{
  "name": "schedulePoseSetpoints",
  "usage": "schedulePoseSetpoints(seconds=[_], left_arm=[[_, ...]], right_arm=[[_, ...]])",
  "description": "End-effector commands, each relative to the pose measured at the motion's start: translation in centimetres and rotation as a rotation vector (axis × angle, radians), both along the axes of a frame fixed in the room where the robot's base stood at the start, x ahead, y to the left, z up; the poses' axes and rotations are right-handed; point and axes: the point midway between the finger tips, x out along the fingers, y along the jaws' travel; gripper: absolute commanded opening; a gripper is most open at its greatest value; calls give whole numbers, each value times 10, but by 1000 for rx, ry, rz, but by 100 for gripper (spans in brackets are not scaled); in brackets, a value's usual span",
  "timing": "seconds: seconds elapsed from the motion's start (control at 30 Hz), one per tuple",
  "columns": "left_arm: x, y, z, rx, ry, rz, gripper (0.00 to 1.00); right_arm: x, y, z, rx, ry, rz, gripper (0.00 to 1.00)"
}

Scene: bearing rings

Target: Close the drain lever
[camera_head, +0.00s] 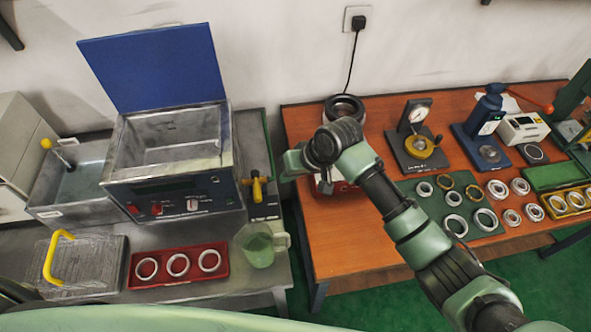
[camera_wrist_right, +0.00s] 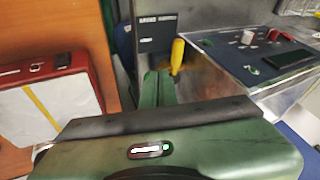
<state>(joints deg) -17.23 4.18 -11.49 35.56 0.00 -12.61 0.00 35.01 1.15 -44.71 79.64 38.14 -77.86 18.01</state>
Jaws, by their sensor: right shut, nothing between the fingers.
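The drain lever (camera_head: 257,188) is yellow and sits at the right side of the metal tank unit (camera_head: 176,170), whose blue lid (camera_head: 152,66) stands open. In the right wrist view the yellow lever (camera_wrist_right: 178,54) stands roughly upright beside the tank's side wall. My right gripper (camera_head: 287,172) is to the right of the lever in the head view, apart from it. In the wrist view its green fingers (camera_wrist_right: 157,88) are together and empty, just left of and near the lever; whether they touch cannot be told. My left gripper is not in view.
A beaker (camera_head: 258,245) of greenish liquid stands below the lever, beside a red tray (camera_head: 178,264) of rings. A yellow-handled basket (camera_head: 85,264) lies at left. The orange table (camera_head: 345,243) at right carries a red device, ring mat and instruments. A gap separates the tables.

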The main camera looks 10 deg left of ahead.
Motion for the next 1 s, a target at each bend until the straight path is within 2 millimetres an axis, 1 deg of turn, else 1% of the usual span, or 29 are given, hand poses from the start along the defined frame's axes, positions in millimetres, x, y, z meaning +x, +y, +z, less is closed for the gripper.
schedulePoseSetpoints(seconds=[0.03, 0.13, 0.2, 0.33, 0.87, 0.97, 1.0], left_arm=[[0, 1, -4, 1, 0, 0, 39], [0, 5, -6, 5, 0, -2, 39], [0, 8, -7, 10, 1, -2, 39], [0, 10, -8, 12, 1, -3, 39], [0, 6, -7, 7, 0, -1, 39], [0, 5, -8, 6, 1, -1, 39], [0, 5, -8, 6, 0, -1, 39]], right_arm=[[-1, -4, 7, 1, -3, 1, 0], [-4, -10, 19, 2, -2, 1, 0], [-5, -13, 25, 1, -2, -1, 0], [-6, -16, 31, 0, -1, -1, 0], [-7, -16, 31, 0, 0, 0, 0], [-14, -19, 26, 8, 2, -2, 0], [-20, -22, 22, 14, 1, -5, 0]])
